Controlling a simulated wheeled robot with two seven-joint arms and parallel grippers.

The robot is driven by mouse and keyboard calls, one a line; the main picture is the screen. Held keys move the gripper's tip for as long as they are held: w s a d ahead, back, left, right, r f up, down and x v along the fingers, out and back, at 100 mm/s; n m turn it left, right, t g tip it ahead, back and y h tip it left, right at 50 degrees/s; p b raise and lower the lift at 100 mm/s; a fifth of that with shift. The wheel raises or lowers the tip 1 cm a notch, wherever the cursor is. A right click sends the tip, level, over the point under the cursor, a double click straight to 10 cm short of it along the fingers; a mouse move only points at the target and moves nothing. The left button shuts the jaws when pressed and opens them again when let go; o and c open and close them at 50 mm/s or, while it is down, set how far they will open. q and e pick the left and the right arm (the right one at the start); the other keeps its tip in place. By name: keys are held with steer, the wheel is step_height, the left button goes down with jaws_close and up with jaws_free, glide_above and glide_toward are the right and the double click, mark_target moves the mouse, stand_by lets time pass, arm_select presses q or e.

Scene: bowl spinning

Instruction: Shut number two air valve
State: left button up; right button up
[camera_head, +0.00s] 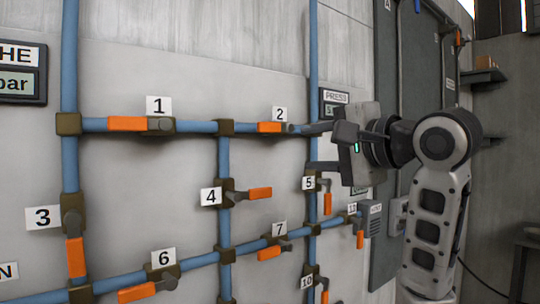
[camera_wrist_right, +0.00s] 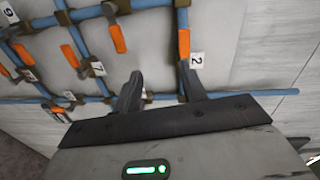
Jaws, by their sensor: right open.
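Number two air valve has an orange lever (camera_head: 270,127) lying along the horizontal blue pipe, beside the white label 2 (camera_head: 280,114). In the right wrist view its lever (camera_wrist_right: 184,45) and label 2 (camera_wrist_right: 197,60) show beyond one finger. My right gripper (camera_head: 303,148) comes in from the right with fingers apart and nothing between them. In the head view its upper finger is at the pipe height just right of the lever and hides part of the valve body; I cannot tell if it touches. In the wrist view both fingers (camera_wrist_right: 160,85) are spread. My left gripper is out of view.
Other orange-levered valves sit close by: valve 1 (camera_head: 127,124) left on the same pipe, valve 4 (camera_head: 260,193) lower left, valve 5 (camera_head: 327,204) just below my gripper, and valve 7 (camera_head: 269,253). Vertical blue pipes (camera_head: 314,50) cross the wall. A grey cabinet (camera_head: 425,60) stands right.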

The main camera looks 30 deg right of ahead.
mark_target(272, 128)
step_height(272, 128, up, 4)
steer(key=s+m+t, duration=0.1)
steer(key=s, duration=0.1)
steer(key=w+p, duration=0.2)
steer(key=w, duration=0.5)
steer(key=w+p, duration=0.2)
steer(key=w, duration=0.5)
steer(key=shift+w+a+f, duration=0.15)
steer(key=shift+w, duration=0.65)
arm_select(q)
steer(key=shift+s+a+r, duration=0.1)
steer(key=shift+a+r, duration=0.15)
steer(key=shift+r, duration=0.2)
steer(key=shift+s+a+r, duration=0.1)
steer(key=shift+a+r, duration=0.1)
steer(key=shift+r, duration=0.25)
arm_select(e)
steer(key=shift+f, duration=0.1)
jaws_close()
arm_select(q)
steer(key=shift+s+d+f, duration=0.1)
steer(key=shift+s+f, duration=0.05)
